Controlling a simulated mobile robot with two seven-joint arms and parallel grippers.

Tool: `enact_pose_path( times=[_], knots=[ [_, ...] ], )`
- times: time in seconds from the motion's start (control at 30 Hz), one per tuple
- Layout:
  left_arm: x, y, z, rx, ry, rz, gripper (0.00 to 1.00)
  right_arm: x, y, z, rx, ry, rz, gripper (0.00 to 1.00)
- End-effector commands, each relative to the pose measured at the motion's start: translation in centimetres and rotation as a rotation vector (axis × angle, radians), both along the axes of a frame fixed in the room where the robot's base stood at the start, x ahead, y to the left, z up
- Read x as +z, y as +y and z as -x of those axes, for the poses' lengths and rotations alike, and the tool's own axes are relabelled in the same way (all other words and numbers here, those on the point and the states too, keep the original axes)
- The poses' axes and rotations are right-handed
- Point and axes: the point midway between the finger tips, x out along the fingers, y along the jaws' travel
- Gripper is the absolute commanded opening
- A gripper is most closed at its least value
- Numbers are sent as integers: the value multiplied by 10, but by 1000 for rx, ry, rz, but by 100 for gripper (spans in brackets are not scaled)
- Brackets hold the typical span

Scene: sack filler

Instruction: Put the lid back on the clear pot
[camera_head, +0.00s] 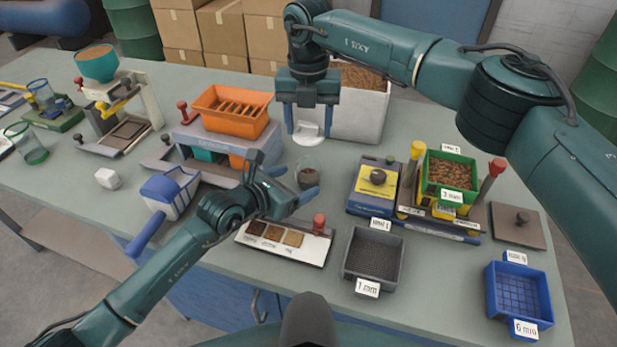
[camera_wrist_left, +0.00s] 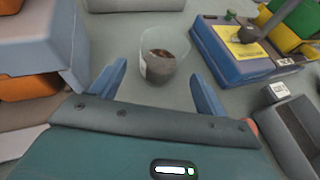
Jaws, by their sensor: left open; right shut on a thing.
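The clear pot (camera_head: 307,173) stands on the bench with dark brown grains in it and its top uncovered. It also shows in the left wrist view (camera_wrist_left: 159,58). My left gripper (camera_head: 283,174) is open, low over the bench. In the left wrist view its fingers (camera_wrist_left: 160,80) point at the pot, one toward each side, not closed on it. My right gripper (camera_head: 308,115) is shut on a white round piece (camera_head: 308,133), which looks like the lid. It is behind the pot in the head view, in front of the white bin; its exact height is unclear.
An orange slotted hopper (camera_head: 232,108) on a grey machine stands left of the pot. A blue and yellow box with a black knob (camera_head: 376,186) stands right. A tray of samples (camera_head: 283,240) lies in front, and a white bin (camera_head: 360,110) behind.

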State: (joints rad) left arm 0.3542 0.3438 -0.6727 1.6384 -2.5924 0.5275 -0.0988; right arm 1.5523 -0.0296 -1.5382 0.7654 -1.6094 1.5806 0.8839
Motion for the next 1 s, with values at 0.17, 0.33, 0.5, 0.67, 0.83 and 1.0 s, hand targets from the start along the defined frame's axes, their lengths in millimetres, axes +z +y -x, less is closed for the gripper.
enact_pose_path(
  times=[0.17,0.33,0.5,0.67,0.83,1.0],
  knots=[
    [-10,-17,-20,-1,0,0,75,0,0,0,0,0,0,34],
    [-16,-25,-30,-1,1,0,75,0,0,0,0,0,0,34],
    [-18,-27,-33,0,0,0,75,0,0,0,0,0,0,34],
    [-18,-27,-33,0,0,0,75,0,0,0,0,0,0,34],
    [-18,-27,-32,0,0,0,66,0,0,0,0,0,0,34],
    [-18,-27,-32,0,0,0,52,0,0,0,0,0,0,34]
  ],
)
